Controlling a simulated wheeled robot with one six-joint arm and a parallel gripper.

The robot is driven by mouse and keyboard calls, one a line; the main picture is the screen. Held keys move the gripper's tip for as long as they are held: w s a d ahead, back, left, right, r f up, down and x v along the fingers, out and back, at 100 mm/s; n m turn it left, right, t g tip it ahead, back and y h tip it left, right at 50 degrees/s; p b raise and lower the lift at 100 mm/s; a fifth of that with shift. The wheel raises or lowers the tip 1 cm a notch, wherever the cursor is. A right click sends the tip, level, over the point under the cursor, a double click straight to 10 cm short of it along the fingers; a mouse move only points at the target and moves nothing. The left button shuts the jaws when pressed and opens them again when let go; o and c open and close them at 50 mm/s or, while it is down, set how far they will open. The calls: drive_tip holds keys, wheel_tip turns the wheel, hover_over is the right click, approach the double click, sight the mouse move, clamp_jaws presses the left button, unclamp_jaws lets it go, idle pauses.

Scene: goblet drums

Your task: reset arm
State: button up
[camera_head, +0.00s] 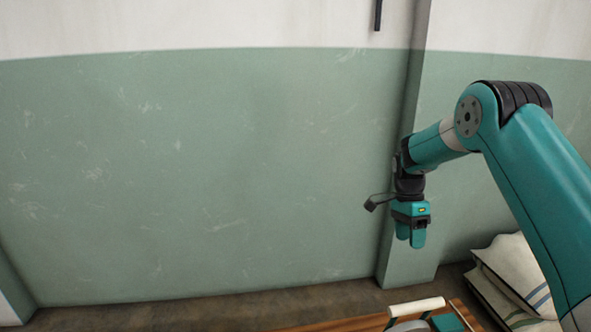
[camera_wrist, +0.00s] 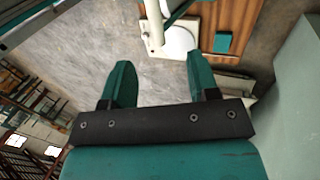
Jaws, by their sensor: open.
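My gripper (camera_head: 411,238) hangs at the end of my teal arm, right of centre in the head view, in front of the green wall. In the wrist view its two teal fingers (camera_wrist: 160,85) stand well apart with nothing between them, so it is open and empty. The arm is bent at the elbow, with the gripper pointing down. No goblet drum can be made out in either view.
A wooden board (camera_head: 350,322) with a white roller and a teal block (camera_head: 447,322) is at the bottom of the head view. Stacked white sacks (camera_head: 515,275) lie at right. A pillar (camera_head: 410,150) stands behind my gripper. The floor (camera_wrist: 85,60) at left in the wrist view is bare.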

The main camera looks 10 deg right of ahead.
drive_tip(key=s+a+r+n+t+y, duration=0.1)
drive_tip(key=s+a+r+n+t, duration=0.2)
drive_tip(key=s+a+r+n, duration=1)
drive_tip(key=s+a+r+n+t+y, duration=0.1)
drive_tip(key=s+a+r+n+y, duration=0.15)
drive_tip(key=s+a+n, duration=0.5)
drive_tip(key=s+a+r+n+y, duration=0.1)
drive_tip(key=s+a+r+n, duration=0.2)
drive_tip(key=s, duration=0.7)
wheel_tip(320, 180, up, 20)
drive_tip(key=s+n+p, duration=0.1)
drive_tip(key=p, duration=1.9)
drive_tip(key=shift+s+d, duration=0.2)
drive_tip(key=shift+s, duration=0.1)
drive_tip(key=shift+f, duration=0.1)
